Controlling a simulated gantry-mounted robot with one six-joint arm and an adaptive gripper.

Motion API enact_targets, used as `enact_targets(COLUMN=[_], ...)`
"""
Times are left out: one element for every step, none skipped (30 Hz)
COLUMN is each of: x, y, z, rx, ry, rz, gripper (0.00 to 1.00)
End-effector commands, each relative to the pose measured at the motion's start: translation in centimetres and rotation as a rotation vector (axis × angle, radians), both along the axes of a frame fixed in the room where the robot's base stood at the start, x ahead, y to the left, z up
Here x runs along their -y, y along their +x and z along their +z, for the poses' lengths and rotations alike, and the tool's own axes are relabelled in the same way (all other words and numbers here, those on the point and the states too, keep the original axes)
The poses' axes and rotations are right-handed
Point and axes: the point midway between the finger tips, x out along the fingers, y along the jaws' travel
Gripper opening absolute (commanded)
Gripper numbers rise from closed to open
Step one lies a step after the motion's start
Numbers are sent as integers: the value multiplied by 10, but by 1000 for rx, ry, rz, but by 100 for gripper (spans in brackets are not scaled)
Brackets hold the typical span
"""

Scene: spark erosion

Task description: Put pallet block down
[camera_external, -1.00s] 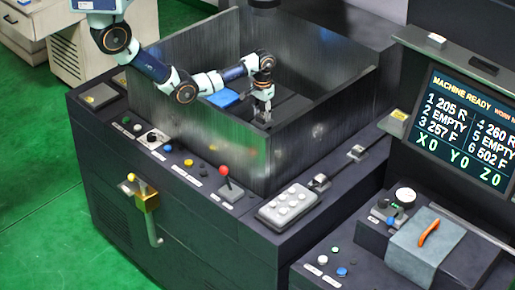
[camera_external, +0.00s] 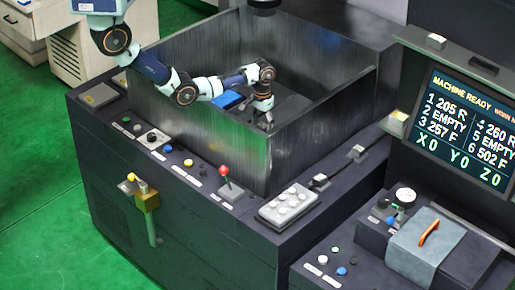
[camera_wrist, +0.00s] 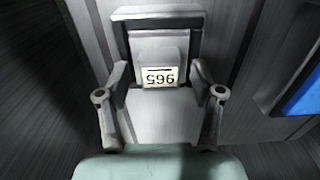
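The pallet block (camera_wrist: 160,50) is a pale grey block with a small number label, which reads upside down in the wrist view. It sits between the two fingers of my gripper (camera_wrist: 158,73), with one finger close against each side, and the gripper looks shut on it. A dark-edged grey plate shows around and behind the block; whether the block touches it I cannot tell. In the external view my gripper (camera_external: 264,108) points down inside the metal-walled tank (camera_external: 195,125), low near its floor. The near wall hides part of what is under the fingertips.
A blue item (camera_external: 227,99) lies in the tank left of my gripper; its edge shows at the right of the wrist view (camera_wrist: 303,90). Tall tank walls surround the arm. Control panels and a monitor (camera_external: 464,125) stand outside.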

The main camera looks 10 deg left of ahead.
Motion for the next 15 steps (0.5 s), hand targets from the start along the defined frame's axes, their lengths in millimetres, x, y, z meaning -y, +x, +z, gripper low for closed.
enact_targets(x=[0, 0, 0, 0, 0, 1, 1, 1, 1, 1, 1, 1, 1, 1, 1], y=[0, 0, 0, 0, 0, 0, 1, 1, 1, 1, 1, 1, 1, 1, 1], z=[0, 0, 1, 2, 4, 8, 12, 17, 25, 32, 40, 50, 58, 66, 76], rx=[0, 0, 0, 1, 1, 1, 1, 2, 3, 3, 3, 4, 3, 4, 3], ry=[0, 0, 0, -1, -1, -2, -2, -2, -3, -4, -3, -3, -4, -5, -4], rz=[0, 0, 0, 0, 0, 0, 0, 0, 0, 0, 0, 0, 0, 0, 0], gripper=[66, 66, 66, 66, 66, 66, 66, 66, 66, 66, 66, 66, 66, 66, 66])
